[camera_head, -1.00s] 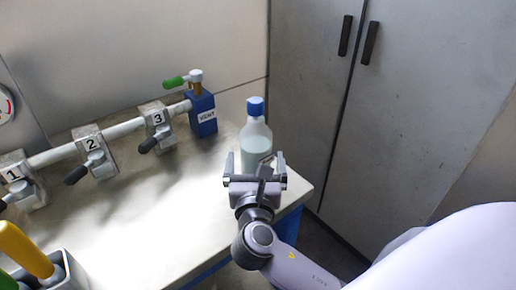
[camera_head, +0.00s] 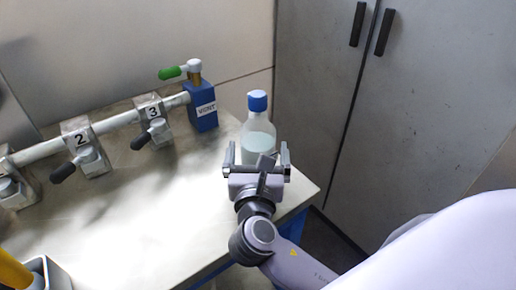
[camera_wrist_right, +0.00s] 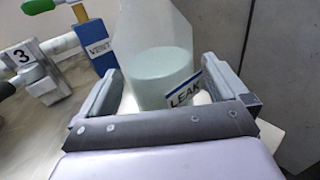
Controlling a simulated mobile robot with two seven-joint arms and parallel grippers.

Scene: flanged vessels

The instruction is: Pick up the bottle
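The bottle (camera_head: 258,128) is clear with a blue cap and holds pale liquid. It stands upright near the right corner of the table. My right gripper (camera_head: 258,158) is open, with its two fingers on either side of the bottle's lower part. In the right wrist view the bottle (camera_wrist_right: 160,70) stands between the open fingers (camera_wrist_right: 168,92), with a label reading "LEAK" low on its side. Gaps show beside the bottle, and the gripper's body hides part of its base. My left gripper is not in view.
The table (camera_head: 150,215) carries a pipe with numbered valves (camera_head: 84,150) and a blue "VENT" block (camera_head: 203,106) with a green handle, left of the bottle. A yellow-handled item (camera_head: 14,272) sits in a holder at lower left. Grey cabinet doors (camera_head: 420,110) stand behind at right.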

